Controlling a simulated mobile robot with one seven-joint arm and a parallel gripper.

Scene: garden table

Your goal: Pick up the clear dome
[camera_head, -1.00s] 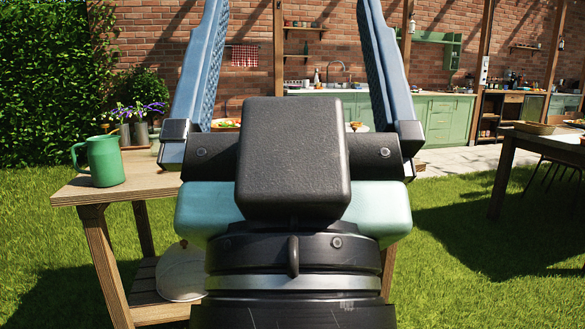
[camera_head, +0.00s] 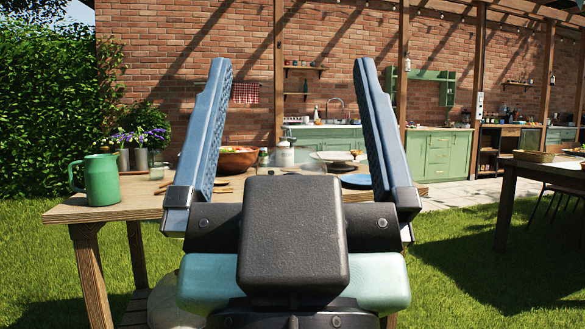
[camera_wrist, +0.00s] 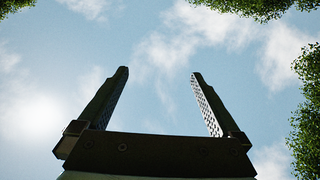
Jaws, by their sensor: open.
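My gripper (camera_head: 291,65) is open and empty. Its two blue fingers point up and stand wide apart in front of the table (camera_head: 125,208). In the wrist view my gripper (camera_wrist: 160,73) has only sky between its fingers. A faint see-through shape, which looks like the clear dome (camera_head: 297,160), shows on the table between the fingers in the head view. It lies beyond my gripper, and its lower part is hidden by the gripper body. I cannot make out its full outline. My gripper is apart from it.
A green mug (camera_head: 102,180) stands at the table's left end. A wooden bowl (camera_head: 235,158) with food, a small jar (camera_head: 284,153), a pale plate (camera_head: 335,156) and a blue plate (camera_head: 357,181) are on the table. Purple flowers (camera_head: 143,138) stand behind.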

